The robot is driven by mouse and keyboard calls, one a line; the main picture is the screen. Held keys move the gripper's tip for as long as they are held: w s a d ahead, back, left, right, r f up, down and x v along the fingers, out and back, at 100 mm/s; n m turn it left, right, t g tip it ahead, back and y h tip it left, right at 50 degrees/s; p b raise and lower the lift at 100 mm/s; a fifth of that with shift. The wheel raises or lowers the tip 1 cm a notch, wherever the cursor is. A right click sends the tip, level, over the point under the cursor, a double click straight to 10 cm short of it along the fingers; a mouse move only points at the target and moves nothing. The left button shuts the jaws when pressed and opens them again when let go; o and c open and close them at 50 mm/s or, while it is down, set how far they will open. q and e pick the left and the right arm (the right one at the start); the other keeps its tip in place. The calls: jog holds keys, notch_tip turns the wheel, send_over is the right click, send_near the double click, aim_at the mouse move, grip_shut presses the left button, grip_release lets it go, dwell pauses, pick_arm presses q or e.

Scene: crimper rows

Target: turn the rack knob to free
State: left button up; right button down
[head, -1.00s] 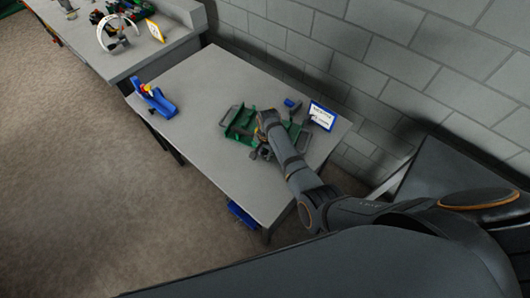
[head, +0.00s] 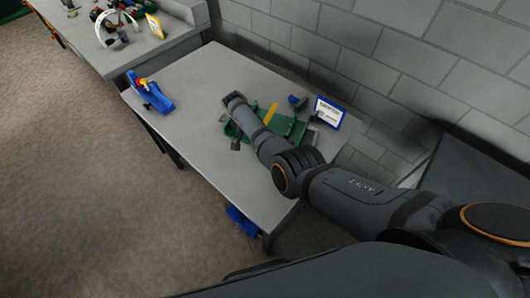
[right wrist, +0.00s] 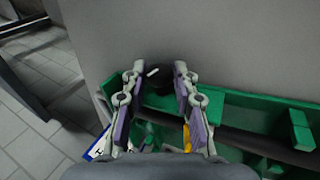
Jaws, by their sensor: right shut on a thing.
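The green rack (head: 296,128) lies on the grey table, partly hidden behind my right arm. In the right wrist view the rack (right wrist: 250,104) runs across the middle and right. A dark round knob (right wrist: 158,88) with a small white mark beside it shows between the fingers, at the rack's edge. My right gripper (right wrist: 157,80) is shut on this knob. In the head view its fingers are mostly hidden behind my arm. Which position the knob stands at cannot be read. My left gripper is not in view.
A white sign with blue border (head: 328,112) and a small blue block (head: 298,101) stand behind the rack. A yellow bar (head: 271,112) shows at the rack. A blue tool (head: 152,92) lies at the table's left, with bare tabletop (head: 195,85) between. A block wall backs the table.

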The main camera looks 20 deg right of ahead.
dwell(0.3)
jog(key=c, duration=1)
grip_release()
jog(key=shift+c, duration=0.2)
jog(key=v, duration=1.2)
